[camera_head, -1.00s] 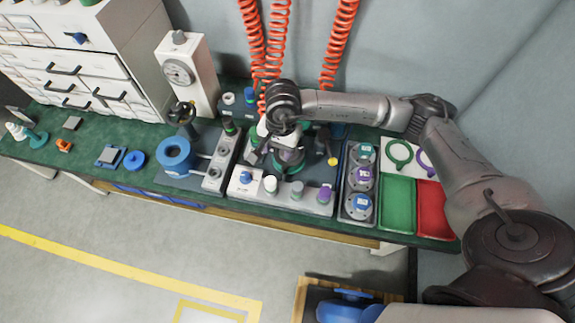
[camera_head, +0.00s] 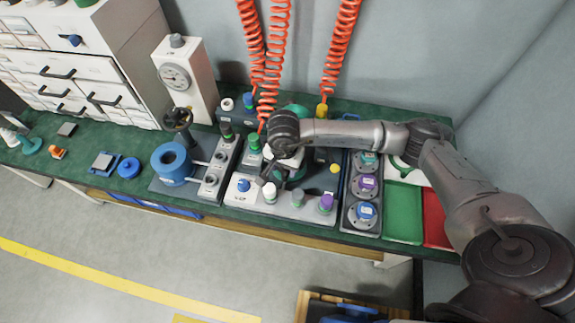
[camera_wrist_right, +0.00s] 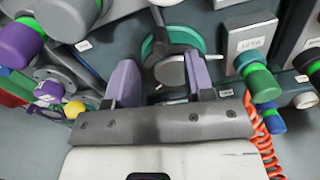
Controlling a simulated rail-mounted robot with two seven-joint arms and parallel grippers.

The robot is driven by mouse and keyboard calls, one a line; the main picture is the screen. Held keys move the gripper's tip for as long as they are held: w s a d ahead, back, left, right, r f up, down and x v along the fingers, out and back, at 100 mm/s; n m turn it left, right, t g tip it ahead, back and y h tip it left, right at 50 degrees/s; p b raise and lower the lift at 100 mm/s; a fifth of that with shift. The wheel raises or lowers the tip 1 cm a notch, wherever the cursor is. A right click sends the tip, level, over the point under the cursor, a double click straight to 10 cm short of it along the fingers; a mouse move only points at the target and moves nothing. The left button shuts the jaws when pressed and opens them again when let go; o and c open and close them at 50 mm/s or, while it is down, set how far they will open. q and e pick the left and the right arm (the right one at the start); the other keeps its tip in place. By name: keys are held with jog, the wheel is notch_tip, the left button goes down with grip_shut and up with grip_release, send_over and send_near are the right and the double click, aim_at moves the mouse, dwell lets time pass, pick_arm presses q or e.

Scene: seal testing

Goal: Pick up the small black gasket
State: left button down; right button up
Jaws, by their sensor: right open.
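I cannot make out a small black gasket in either view. My right gripper (camera_head: 287,168) is over the middle of the grey test station, and its fingers are mostly hidden by the wrist in the head view. In the right wrist view, its two purple-grey fingers (camera_wrist_right: 161,88) stand apart with nothing held between them. Beyond the fingertips is a round green fixture (camera_wrist_right: 151,47) with a grey metal clamp-like part (camera_wrist_right: 172,71) in its middle. I cannot tell whether the fingers touch it. My left gripper is not in view.
Capped knobs line the station's front (camera_head: 270,190). To the right are a rack of three capped units (camera_head: 364,187), a green tray (camera_head: 404,213) and a red tray (camera_head: 436,222). Left is a blue cylinder fixture (camera_head: 172,163). Orange coiled hoses (camera_head: 340,50) hang behind.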

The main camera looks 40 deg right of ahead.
aim_at(284, 175)
jog(key=f+b, duration=0.1)
jog(key=f, duration=0.1)
jog(key=f+b, duration=0.1)
jog(key=f, duration=0.1)
jog(key=shift+s+a+f, duration=0.1)
jog(key=shift+a+f, duration=0.1)
jog(key=shift+f, duration=0.2)
jog(key=shift+r, duration=0.1)
jog(key=shift+c, duration=0.5)
jog(key=shift+c, duration=0.8)
grip_shut()
